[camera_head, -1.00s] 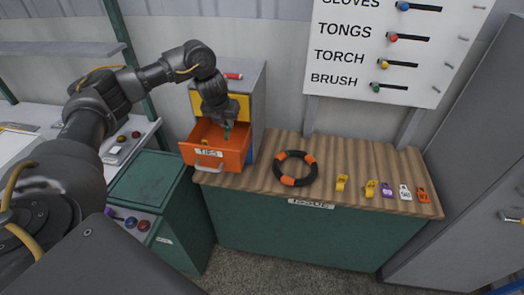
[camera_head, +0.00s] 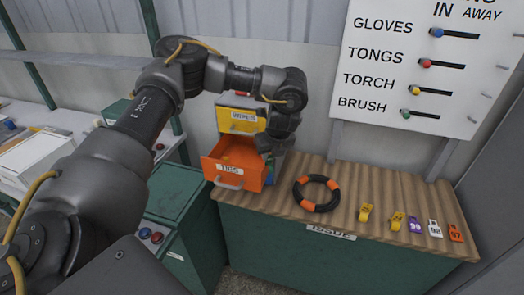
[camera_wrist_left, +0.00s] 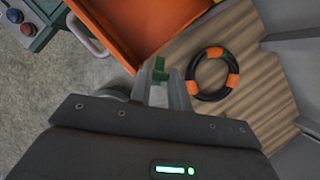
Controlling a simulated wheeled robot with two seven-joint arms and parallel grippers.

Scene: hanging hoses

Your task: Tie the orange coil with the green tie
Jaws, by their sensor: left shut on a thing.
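The coil (camera_head: 317,194) is black with several orange bands and lies flat on the wooden bench top; it also shows in the left wrist view (camera_wrist_left: 213,74). My left gripper (camera_wrist_left: 160,85) is shut on the green tie (camera_wrist_left: 159,69), whose green end stands out past the fingertips. In the wrist view the tie is left of the coil and apart from it. In the head view my left wrist hangs just right of the drawer, and its fingers are largely hidden. The orange drawer (camera_head: 232,176), labelled TIES, is open. My right gripper is out of view.
Yellow tags (camera_head: 366,212) and several numbered tags (camera_head: 415,226) lie on the bench right of the coil. A yellow drawer (camera_head: 240,121) is above the open one. A lettered board (camera_head: 400,70) hangs behind. Bare wood surrounds the coil.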

